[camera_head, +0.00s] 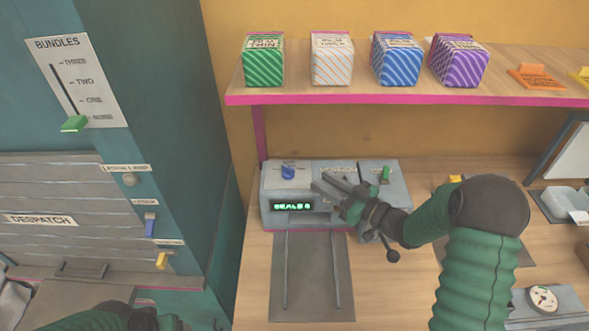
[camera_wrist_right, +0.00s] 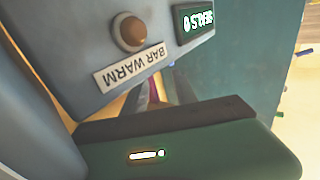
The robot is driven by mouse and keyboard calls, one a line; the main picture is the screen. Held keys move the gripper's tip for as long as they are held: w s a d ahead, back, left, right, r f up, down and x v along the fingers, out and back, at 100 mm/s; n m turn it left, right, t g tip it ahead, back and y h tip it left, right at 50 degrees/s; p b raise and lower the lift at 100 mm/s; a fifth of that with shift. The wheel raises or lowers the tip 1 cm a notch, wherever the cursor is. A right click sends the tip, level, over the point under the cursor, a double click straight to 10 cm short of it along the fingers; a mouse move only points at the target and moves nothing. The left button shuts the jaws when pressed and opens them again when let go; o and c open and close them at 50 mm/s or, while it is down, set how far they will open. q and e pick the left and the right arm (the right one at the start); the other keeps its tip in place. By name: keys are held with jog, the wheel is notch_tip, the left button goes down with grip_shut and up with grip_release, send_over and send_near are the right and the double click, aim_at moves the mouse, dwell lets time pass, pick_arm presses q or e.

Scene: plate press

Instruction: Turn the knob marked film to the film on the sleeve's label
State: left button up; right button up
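A grey sealing machine (camera_head: 270,222) stands on the bench under the shelf. A blue knob (camera_head: 288,171) sits on its top left; its marking is too small to read. A green lever (camera_head: 385,175) stands on its top right. A green display (camera_head: 292,206) on its front seems to read SEALS 0. My right gripper (camera_head: 319,184) is over the front of the machine, right of the blue knob and apart from it. Its fingers look spread and empty. Part of my left arm (camera_head: 105,318) shows at the bottom left; its fingers are hidden. I cannot make out the sleeve's label.
Green, white, blue and purple striped boxes (camera_head: 263,60) stand on the pink-edged shelf (camera_head: 400,98). A BAR WARM lamp (camera_wrist_right: 130,33) is close in the right wrist view. A dark plate (camera_head: 312,285) lies before the machine. A teal cabinet (camera_head: 180,80) stands left.

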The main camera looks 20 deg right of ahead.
aim_at(290, 168)
jog(key=w+a, duration=0.2)
jog(key=a, duration=0.1)
jog(key=w+a, duration=0.3)
jog(key=w+a+r+p, duration=0.1)
jog(key=w+a, duration=0.1)
jog(key=a, duration=0.1)
jog(key=shift+w+a, duration=0.15)
jog(key=shift+a, duration=0.05)
jog(key=shift+w+d+f, duration=0.15)
jog(key=shift+w+d, duration=0.05)
jog(key=shift+w, duration=0.1)
jog(key=shift+w+d+f, duration=0.15)
jog(key=shift+d, duration=0.85)
jog(key=shift+a, duration=0.4)
jog(key=c, duration=0.4)
jog(key=shift+a, duration=0.4)
grip_shut()
pick_arm(q)
jog(key=shift+a+r, duration=0.25)
jog(key=shift+a, duration=0.35)
jog(key=shift+a+r, duration=0.25)
jog(key=shift+a, duration=0.3)
pick_arm(e)
jog(key=shift+d, duration=0.15)
